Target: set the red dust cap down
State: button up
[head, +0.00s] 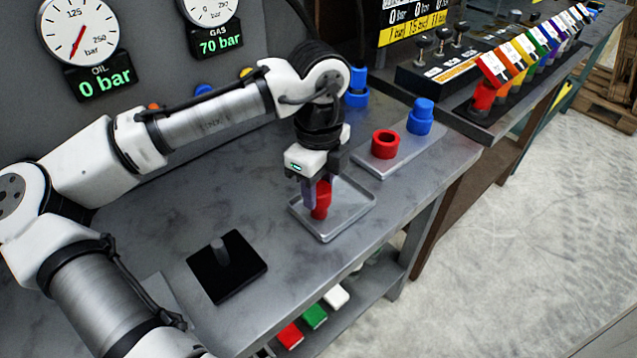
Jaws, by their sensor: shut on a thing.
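My gripper (317,190) points down over a shallow grey metal tray (357,207) on the workbench. It is shut on the red dust cap (321,205). The cap is upright in the jaws, inside the tray's outline. I cannot tell whether its lower end touches the tray floor. Part of the cap is hidden behind the near finger.
A flat plate behind the tray holds a red ring-shaped part (385,144) and a blue capped part (420,117). A black base with a peg (227,265) stands at front left. Gauges and a row of coloured tagged parts (494,68) are further back. Bare bench (290,265) lies between base and tray.

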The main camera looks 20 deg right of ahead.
aim_at(318, 187)
jog(key=shift+f, duration=0.2)
jog(key=o, duration=1)
jog(key=shift+c, duration=0.2)
jog(key=shift+r, duration=0.15)
notch_tip(318, 187, up, 12)
jog(key=shift+r, duration=0.1)
